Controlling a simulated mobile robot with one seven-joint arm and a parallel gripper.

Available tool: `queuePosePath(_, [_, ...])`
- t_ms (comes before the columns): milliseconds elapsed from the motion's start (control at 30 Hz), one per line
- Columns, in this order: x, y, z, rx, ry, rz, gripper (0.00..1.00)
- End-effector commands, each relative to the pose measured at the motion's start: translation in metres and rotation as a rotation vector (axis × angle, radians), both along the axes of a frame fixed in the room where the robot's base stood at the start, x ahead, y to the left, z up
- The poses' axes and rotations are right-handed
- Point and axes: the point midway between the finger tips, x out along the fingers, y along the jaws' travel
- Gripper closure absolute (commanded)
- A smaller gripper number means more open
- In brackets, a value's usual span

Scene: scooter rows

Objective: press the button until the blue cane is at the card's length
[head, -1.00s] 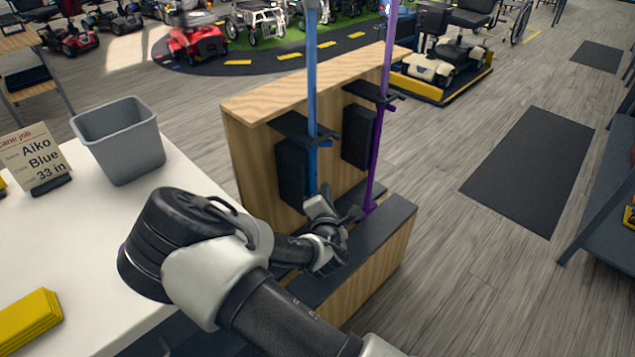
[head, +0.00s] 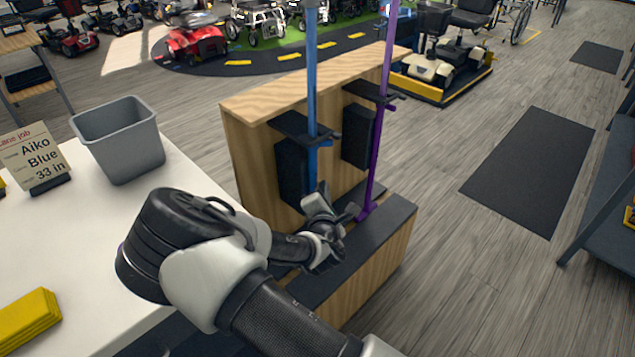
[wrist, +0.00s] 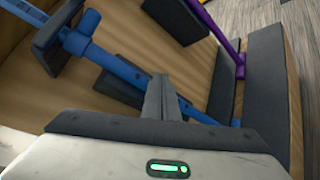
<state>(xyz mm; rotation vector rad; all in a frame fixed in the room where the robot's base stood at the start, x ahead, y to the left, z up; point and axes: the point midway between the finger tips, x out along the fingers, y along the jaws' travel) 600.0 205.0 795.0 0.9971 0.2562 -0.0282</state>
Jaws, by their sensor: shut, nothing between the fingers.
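The blue cane (head: 312,95) stands upright in a black holder on the wooden stand; its top runs to the picture's upper edge. In the wrist view, the blue cane (wrist: 120,66) slants past the fingers. The card (head: 34,158) on the white table reads Aiko, Blue, 33 in. My gripper (head: 321,203) is shut and empty, low at the blue cane's lower shaft. In the wrist view, the closed fingertips (wrist: 159,92) overlap the cane's lower part; I cannot tell whether they touch. I cannot make out the button.
A purple cane (head: 385,70) stands to the right on the same stand (head: 240,140). A grey bin (head: 120,140) and a yellow stack (head: 28,318) are on the white table (head: 95,245). Open floor with a dark mat (head: 530,170) lies to the right.

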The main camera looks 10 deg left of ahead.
Motion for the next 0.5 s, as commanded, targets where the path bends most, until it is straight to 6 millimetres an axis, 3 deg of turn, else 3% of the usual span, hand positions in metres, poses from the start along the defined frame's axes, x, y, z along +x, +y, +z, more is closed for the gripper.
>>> queuePosePath(500, [0.0031,0.0036,-0.0005,0.0,0.001,-0.001,1.0])
